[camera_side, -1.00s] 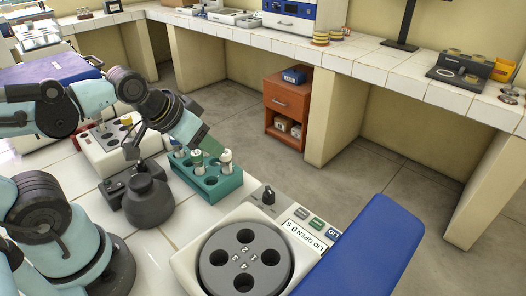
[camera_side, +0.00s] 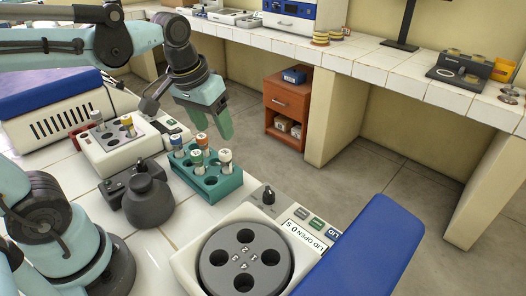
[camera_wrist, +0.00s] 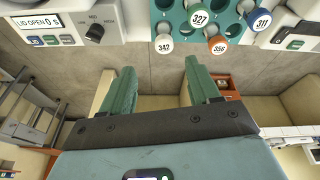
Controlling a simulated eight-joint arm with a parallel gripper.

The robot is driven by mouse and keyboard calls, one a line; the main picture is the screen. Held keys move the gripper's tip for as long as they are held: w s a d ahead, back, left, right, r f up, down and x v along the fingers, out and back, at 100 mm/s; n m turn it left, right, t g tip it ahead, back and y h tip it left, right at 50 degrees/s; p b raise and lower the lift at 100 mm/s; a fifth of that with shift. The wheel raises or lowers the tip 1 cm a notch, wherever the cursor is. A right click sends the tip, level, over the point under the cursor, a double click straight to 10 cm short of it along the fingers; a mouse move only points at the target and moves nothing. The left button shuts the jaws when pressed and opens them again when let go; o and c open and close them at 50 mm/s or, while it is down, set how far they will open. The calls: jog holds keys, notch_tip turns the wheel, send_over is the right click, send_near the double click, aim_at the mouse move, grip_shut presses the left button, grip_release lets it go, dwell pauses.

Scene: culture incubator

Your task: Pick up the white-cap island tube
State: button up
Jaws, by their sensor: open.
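The white-cap tube (camera_side: 225,157) stands upright at the near right end of the teal rack (camera_side: 222,187). In the wrist view the white cap (camera_wrist: 163,44) reads 342. My gripper (camera_side: 217,122) is open and empty, above and behind the rack, clear of the tubes; its green fingers (camera_wrist: 159,72) are apart in the wrist view. The same rack holds a green-cap tube (camera_side: 196,158), an orange-cap tube (camera_side: 201,140) and a blue-cap tube (camera_side: 176,142). Their caps read 327, 356 and 311 in the wrist view.
A centrifuge with an empty rotor (camera_side: 245,262) and open blue lid (camera_side: 362,250) stands in front right. A dark mixer (camera_side: 148,198) is left of the rack. A white block unit (camera_side: 115,150) holding tubes is behind it. Open floor lies beyond the bench edge.

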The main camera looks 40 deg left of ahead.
aim_at(224, 152)
jog(key=shift+w+a+f+n+g, duration=0.15)
jog(key=shift+w+f+n+g, duration=0.25)
jog(key=shift+f, duration=1.35)
jog(key=shift+w+a+f+n+g, duration=0.15)
jog(key=shift+w+f+g, duration=0.45)
jog(key=shift+f, duration=1.2)
jog(key=shift+w+a+f+n+g, duration=0.1)
jog(key=shift+w+f+n+g, duration=0.4)
jog(key=shift+f, duration=1.25)
jog(key=shift+s, duration=0.1)
jog(key=c, duration=1.1)
jog(key=shift+r, duration=0.15)
